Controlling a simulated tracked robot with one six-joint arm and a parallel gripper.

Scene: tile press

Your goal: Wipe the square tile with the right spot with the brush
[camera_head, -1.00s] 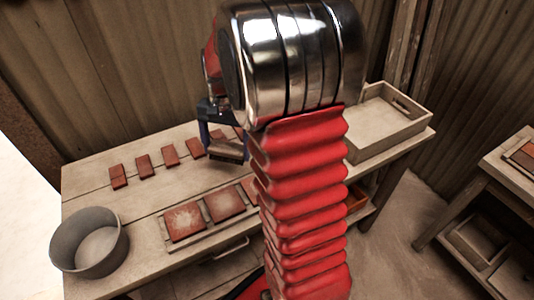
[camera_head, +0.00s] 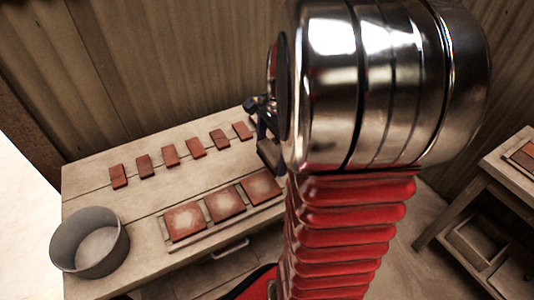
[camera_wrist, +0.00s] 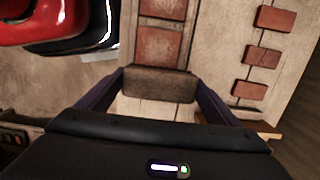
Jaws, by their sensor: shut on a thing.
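My gripper (camera_wrist: 158,82) is shut on the brush (camera_wrist: 158,88), a brown block between the two fingers in the wrist view. In the head view my gripper (camera_head: 264,128) is partly hidden behind my arm, above the table's right part. Three square reddish tiles lie in a row in a tray: the left tile (camera_head: 185,222), the middle tile (camera_head: 224,203) and the right tile (camera_head: 260,188). Each bears a pale spot; how the spots differ is hard to tell. In the wrist view a square tile (camera_wrist: 160,47) lies just beyond the brush.
A round grey pot (camera_head: 88,217) stands at the table's left front. Another shelved table (camera_head: 480,195) is at the right. A board wall rises behind.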

